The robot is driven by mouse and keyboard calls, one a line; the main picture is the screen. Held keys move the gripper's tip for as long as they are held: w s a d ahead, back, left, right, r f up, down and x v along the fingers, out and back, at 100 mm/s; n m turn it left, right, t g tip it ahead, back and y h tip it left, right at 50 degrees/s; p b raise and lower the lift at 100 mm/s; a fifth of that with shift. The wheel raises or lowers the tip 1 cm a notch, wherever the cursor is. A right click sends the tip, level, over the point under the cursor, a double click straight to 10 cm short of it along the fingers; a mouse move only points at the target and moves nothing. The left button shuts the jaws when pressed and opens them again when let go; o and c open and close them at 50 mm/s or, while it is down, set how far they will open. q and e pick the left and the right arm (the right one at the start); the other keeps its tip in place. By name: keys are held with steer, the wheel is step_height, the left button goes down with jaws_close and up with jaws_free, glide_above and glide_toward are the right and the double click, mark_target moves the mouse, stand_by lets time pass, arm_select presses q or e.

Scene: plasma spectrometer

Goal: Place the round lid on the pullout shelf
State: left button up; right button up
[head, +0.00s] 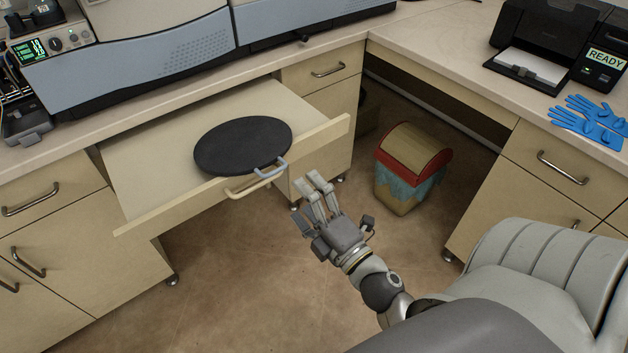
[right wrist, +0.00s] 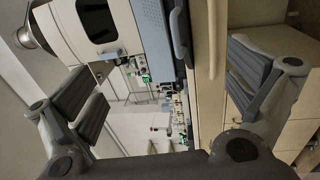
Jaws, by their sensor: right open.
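The round lid (head: 240,145), a flat black disc with a blue-grey handle (head: 271,169), lies on the pullout shelf (head: 150,150). Its handle reaches the shelf's front edge, just above the shelf's beige pull. My right gripper (head: 314,186) is open and empty in front of the shelf, a little right of and below the lid handle, apart from it. In the right wrist view the spread fingers (right wrist: 165,88) stand on both sides, and the lid handle (right wrist: 178,40) appears between them near the top. My left gripper is not in view.
The shelf is pulled out below a counter bearing a large grey-blue instrument (head: 150,60). A bin with a red rim (head: 408,165) stands under the corner. A printer (head: 545,45) and blue gloves (head: 590,118) lie on the right counter. The shelf's left part is bare.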

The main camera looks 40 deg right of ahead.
steer(key=s, duration=0.3)
steer(key=shift+s+d+f, duration=0.1)
steer(key=shift+s+f, duration=0.15)
steer(key=shift+s, duration=0.05)
stand_by(0.3)
